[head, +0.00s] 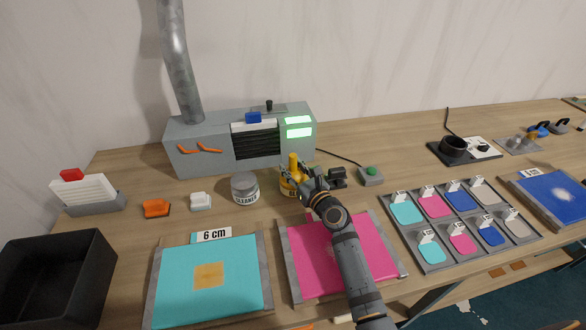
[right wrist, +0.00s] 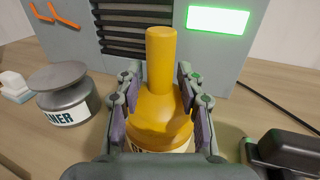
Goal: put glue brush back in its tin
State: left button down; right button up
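The glue brush, a yellow upright handle on a wide cone-shaped cap, shows in the head view (head: 293,162) behind the cleaner tin's right side and large in the right wrist view (right wrist: 160,62). Its cap sits over the glue tin (head: 287,188), whose pale label edge shows under the cone. The brush's bristles are hidden. My right gripper (head: 304,187) is at the tin. In the right wrist view its two fingers (right wrist: 158,92) stand on either side of the handle and cone, with visible gaps beside the handle. My left gripper is not in view.
A grey cleaner tin (head: 245,188) stands left of the glue tin. A grey machine (head: 215,150) is behind. A green-button box (head: 371,175) and a small dark object (head: 337,177) are to the right. Pink (head: 310,255) and turquoise (head: 180,285) sheets lie in front.

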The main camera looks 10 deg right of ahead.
jog(key=shift+r, duration=0.35)
jog(key=v, duration=1.2)
jog(key=shift+f, duration=0.1)
